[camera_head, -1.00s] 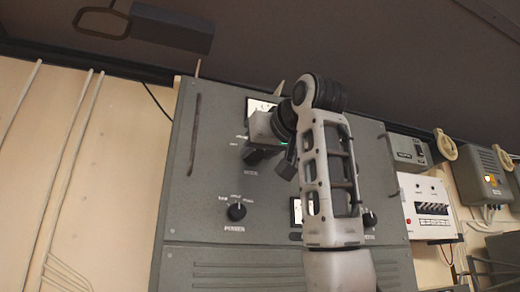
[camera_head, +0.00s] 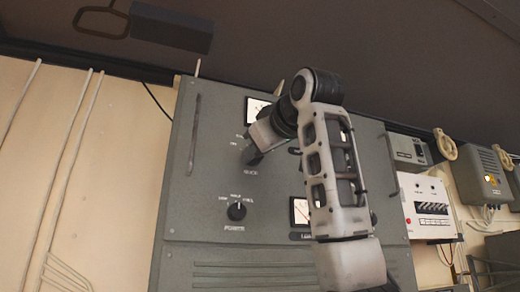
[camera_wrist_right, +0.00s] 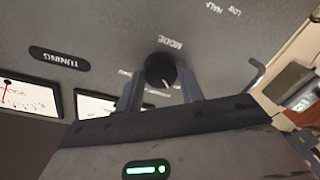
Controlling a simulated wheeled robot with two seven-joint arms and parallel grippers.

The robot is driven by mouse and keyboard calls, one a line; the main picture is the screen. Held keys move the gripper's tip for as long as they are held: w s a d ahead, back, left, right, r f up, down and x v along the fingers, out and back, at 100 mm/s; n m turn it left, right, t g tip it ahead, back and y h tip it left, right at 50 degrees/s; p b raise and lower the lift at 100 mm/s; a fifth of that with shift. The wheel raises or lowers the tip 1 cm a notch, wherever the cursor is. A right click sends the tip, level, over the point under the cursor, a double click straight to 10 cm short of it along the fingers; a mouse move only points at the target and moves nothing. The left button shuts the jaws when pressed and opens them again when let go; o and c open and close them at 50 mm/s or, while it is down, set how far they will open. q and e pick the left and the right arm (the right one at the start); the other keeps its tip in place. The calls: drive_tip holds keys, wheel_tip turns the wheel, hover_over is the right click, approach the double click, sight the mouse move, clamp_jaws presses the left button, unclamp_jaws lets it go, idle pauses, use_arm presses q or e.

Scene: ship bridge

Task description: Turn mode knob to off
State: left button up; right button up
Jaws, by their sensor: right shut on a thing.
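The mode knob (camera_wrist_right: 159,68) is a dark round knob on the grey panel (camera_head: 180,205), beside the MODE label in the right wrist view, which appears upside down there. My right gripper (camera_wrist_right: 161,86) has one finger on each side of the knob and is shut on it. In the head view my right gripper (camera_head: 254,158) is at the panel's upper left, and its fingers and wrist hide most of the knob. The knob's exact pointer setting is hard to read. My left gripper is not in view.
The power knob (camera_head: 236,211) sits below the mode knob on the same panel. A meter (camera_head: 258,108) is just above my right wrist, and another meter (camera_head: 300,211) is partly behind my forearm. A vertical handle (camera_head: 193,133) stands out at the panel's left.

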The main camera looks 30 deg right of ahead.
drive_tip(key=shift+n, duration=1)
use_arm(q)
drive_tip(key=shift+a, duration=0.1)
use_arm(e)
drive_tip(key=o, duration=1)
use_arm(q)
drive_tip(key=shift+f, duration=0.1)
use_arm(e)
drive_tip(key=shift+s, duration=0.1)
use_arm(q)
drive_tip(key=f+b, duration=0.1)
drive_tip(key=b, duration=0.1)
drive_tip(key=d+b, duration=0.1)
drive_tip(key=b, duration=0.2)
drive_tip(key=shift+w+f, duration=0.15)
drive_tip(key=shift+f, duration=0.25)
use_arm(e)
drive_tip(key=s+a, duration=0.1)
drive_tip(key=s, duration=0.4)
drive_tip(key=s+a, duration=0.1)
drive_tip(key=s, duration=0.4)
drive_tip(key=s+a+r, duration=0.1)
drive_tip(key=s, duration=0.4)
drive_tip(key=shift+s, duration=0.3)
